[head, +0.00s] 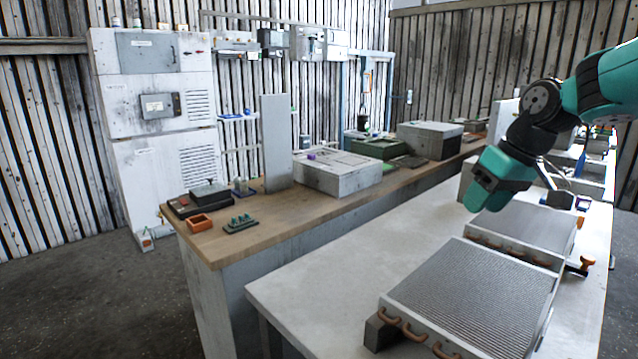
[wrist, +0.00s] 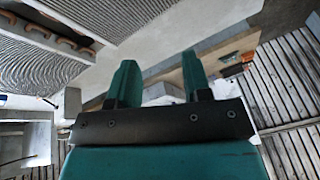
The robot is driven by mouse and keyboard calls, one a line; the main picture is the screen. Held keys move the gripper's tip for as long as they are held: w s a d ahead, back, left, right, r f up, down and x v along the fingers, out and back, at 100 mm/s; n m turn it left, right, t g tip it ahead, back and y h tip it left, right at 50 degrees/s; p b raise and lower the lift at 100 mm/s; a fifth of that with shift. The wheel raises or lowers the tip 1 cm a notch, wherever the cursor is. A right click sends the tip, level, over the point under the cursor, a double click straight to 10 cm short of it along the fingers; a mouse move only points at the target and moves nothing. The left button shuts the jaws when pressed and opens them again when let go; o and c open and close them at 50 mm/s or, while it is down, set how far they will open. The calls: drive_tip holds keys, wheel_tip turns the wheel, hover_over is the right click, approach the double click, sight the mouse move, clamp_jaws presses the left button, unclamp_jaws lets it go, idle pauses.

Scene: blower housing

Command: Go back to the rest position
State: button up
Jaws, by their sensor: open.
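My gripper (head: 484,190) is at the right of the head view, above the light grey bench (head: 400,237) and just past the finned coil units. In the wrist view its two green fingers (wrist: 158,78) stand apart with nothing between them. The gripper is open and empty. My arm reaches in from the right edge of the head view. No mark of a rest position shows.
Two finned coil units, one nearer (head: 475,295) and one farther (head: 522,232), lie on the grey bench below my gripper. A wooden-topped counter (head: 262,232) with boxes runs behind. A tall grey cabinet (head: 165,180) stands at the left. The bench's left part is clear.

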drive_tip(key=s+a+f+n+g, duration=0.1)
drive_tip(key=s+a+f+n, duration=0.1)
drive_tip(key=s+a, duration=0.7)
drive_tip(key=s+a+f+n+g+y, duration=0.1)
drive_tip(key=s+a+f+n+g, duration=0.1)
drive_tip(key=s+a, duration=0.7)
drive_tip(key=s, duration=0.8)
drive_tip(key=shift+s+a+f, duration=0.2)
drive_tip(key=shift+s+f, duration=0.05)
